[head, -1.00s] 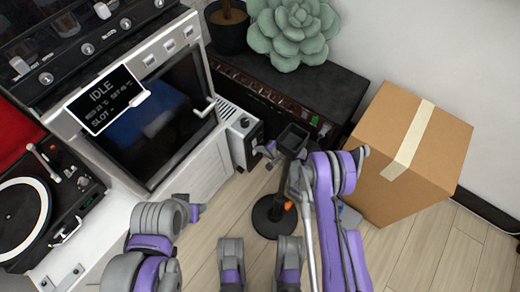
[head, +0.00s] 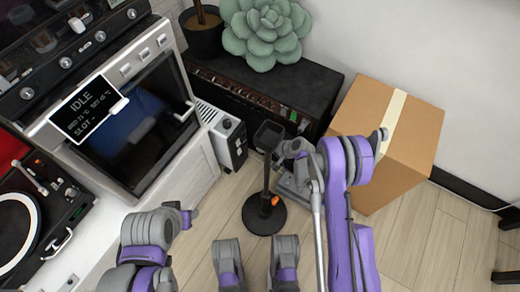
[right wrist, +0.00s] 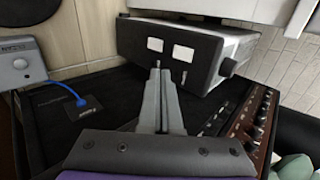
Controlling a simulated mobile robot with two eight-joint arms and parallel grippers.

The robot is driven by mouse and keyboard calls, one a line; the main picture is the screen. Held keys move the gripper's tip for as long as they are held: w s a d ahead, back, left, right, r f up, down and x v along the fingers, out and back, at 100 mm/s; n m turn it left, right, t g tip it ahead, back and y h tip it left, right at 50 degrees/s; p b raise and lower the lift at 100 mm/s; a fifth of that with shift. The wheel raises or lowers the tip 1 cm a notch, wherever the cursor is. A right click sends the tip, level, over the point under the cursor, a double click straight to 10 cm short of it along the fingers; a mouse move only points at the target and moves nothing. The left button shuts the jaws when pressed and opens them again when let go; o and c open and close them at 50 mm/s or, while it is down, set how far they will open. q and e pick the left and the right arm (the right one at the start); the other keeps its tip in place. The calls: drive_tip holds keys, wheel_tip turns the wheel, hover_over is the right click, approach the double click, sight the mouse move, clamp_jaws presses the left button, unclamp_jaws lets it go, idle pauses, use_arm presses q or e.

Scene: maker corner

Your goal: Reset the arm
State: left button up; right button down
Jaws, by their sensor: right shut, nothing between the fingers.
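My right arm (head: 345,170) reaches in from the lower right in the head view, its grey wrist end beside a black stand. In the right wrist view my right gripper (right wrist: 161,75) has its grey fingers together with nothing between them. It points toward a dark panelled box. My left arm (head: 150,235) shows at the lower left, bent; its fingers cannot be made out.
A black stand (head: 265,213) stands on the wood floor near the right wrist. A cardboard box (head: 365,118) is on the right. A black amplifier (head: 310,90) carries a succulent (head: 265,35). An oven (head: 130,125) and turntable (head: 30,225) are left.

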idle(0.5)
drive_tip(key=s+d+r+n+h, duration=0.2)
drive_tip(key=s+r, duration=0.2)
drive_tip(key=r, duration=0.6)
drive_tip(key=s+d+r+n+h, duration=0.1)
drive_tip(key=s+d+r, duration=0.3)
drive_tip(key=r, duration=0.6)
drive_tip(key=s+d+r+n+g+h, duration=0.1)
drive_tip(key=s+d+r+n+h, duration=0.2)
drive_tip(key=s, duration=0.9)
drive_tip(key=s+d+r+n+h, duration=0.1)
drive_tip(key=s+d+r, duration=0.25)
drive_tip(key=s, duration=0.85)
use_arm(q)
wheel_tip(320, 180, up, 26)
drive_tip(key=w+t+p, duration=0.1)
drive_tip(key=p, duration=2.2)
use_arm(e)
wheel_tip(320, 180, up, 27)
drive_tip(key=w+t, duration=0.1)
use_arm(q)
drive_tip(key=shift+s, duration=0.1)
use_arm(e)
drive_tip(key=shift+s, duration=0.15)
